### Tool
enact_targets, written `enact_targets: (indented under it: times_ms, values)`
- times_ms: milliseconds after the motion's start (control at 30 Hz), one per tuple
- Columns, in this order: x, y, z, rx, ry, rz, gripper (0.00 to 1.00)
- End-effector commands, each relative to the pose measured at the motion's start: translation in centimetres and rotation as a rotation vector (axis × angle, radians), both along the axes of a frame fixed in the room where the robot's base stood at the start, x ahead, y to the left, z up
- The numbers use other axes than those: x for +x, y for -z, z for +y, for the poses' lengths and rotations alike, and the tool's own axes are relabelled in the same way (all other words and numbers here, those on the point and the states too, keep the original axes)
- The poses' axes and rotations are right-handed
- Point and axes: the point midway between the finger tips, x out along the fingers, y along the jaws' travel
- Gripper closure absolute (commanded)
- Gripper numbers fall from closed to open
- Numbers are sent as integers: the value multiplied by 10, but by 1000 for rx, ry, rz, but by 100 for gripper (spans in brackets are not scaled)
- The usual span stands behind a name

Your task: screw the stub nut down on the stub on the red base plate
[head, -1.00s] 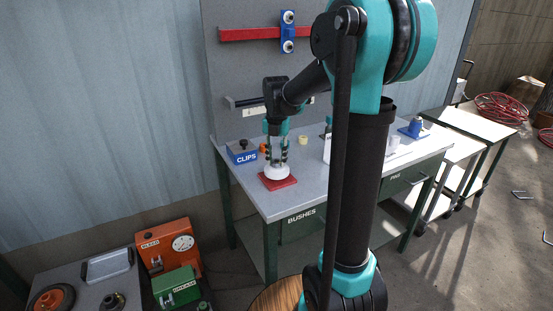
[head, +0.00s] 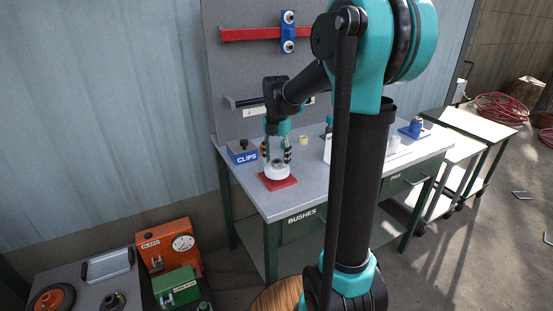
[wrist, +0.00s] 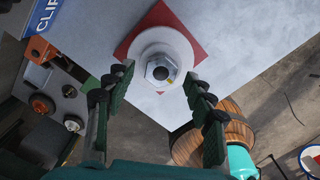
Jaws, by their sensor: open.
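The red base plate (head: 278,181) lies flat near the left front of the workbench. A round white piece (head: 277,172) sits on it. In the wrist view the red base plate (wrist: 182,16) shows under the white disc (wrist: 176,44), and a silver hex nut (wrist: 161,70) with a dark centre sits in the middle of the disc. The stub itself is hidden apart from that dark centre. My gripper (head: 277,155) points down just above the white piece. In the wrist view my gripper (wrist: 158,82) has its fingers apart, one on each side of the nut, with no visible contact.
A blue CLIPS box (head: 242,152) stands on the bench behind and left of the plate. A small yellow ring (head: 303,140) lies behind it to the right. A blue piece (head: 415,127) stands at the bench's far right. The bench front edge is close to the plate.

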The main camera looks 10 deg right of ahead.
Motion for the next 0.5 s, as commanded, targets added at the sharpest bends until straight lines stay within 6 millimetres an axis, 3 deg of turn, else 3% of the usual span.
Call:
enact_targets:
  times_ms: [167,500]
  values:
    - [0,-18,0,0,0,0,46]
    - [0,-84,0,0,0,0,46]
